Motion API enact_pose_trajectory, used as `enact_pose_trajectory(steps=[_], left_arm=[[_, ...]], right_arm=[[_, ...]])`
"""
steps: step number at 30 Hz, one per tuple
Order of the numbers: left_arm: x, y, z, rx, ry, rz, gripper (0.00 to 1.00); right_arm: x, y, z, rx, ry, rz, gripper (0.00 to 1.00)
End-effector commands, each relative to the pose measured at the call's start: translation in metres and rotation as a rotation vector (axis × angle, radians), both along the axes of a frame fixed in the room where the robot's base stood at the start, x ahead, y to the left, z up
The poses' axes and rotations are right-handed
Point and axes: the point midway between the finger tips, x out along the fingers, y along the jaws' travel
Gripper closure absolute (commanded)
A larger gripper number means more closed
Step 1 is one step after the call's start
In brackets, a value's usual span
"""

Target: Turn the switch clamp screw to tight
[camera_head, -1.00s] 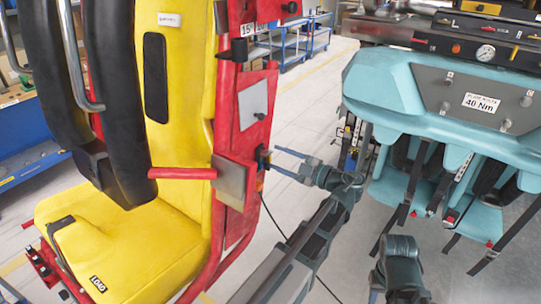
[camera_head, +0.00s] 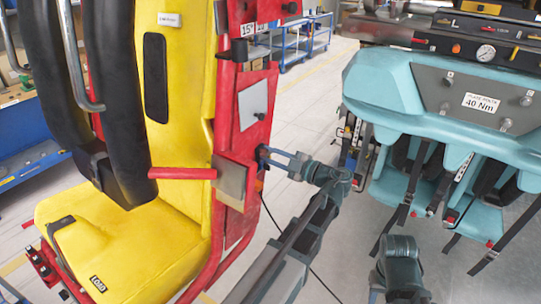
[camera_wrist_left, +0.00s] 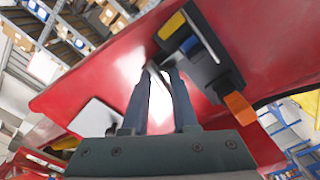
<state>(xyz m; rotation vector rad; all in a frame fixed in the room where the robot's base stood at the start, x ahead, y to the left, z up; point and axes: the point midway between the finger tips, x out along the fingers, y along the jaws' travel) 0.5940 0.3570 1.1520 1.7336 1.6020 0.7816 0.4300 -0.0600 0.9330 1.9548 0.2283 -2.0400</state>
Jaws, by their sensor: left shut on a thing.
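My left gripper (camera_head: 264,156) reaches from the right to the edge of the red side panel (camera_head: 240,140) of the yellow seat. It also shows in the left wrist view (camera_wrist_left: 158,72), where its two fingers come together on a small grey metal piece at the panel, which looks like the clamp screw (camera_wrist_left: 154,68). Most of that piece is hidden by the fingertips, and its turn position cannot be told. Beside it sits a dark switch block (camera_wrist_left: 190,45) with yellow and blue parts and an orange tab (camera_wrist_left: 239,108). My right gripper is not in view.
The yellow seat (camera_head: 110,245) with black padded bars stands at left. A red bar (camera_head: 185,173) and grey plate (camera_head: 231,182) stick out near my left gripper. A teal seat unit (camera_head: 400,95) with hanging straps stands at right. A black cable hangs below the panel.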

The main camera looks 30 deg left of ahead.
Motion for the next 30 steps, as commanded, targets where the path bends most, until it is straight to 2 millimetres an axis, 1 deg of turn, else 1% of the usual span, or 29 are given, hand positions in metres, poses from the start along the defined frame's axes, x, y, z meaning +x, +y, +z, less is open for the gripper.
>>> enact_pose_trajectory(steps=[8, 14, 20, 30], left_arm=[[-0.0003, -0.0002, -0.0003, 0.000, 0.006, 0.001, 1.00], [-0.0003, -0.0003, -0.0004, 0.005, 0.068, 0.001, 1.00], [-0.0003, -0.0003, -0.0004, 0.014, 0.212, 0.001, 1.00], [-0.0002, -0.0003, -0.0004, 0.040, 0.532, 0.001, 1.00]], right_arm=[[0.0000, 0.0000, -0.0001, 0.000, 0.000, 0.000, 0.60], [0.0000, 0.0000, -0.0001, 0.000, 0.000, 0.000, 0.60], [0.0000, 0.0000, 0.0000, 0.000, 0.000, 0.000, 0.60], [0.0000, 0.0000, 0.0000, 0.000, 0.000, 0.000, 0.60]])
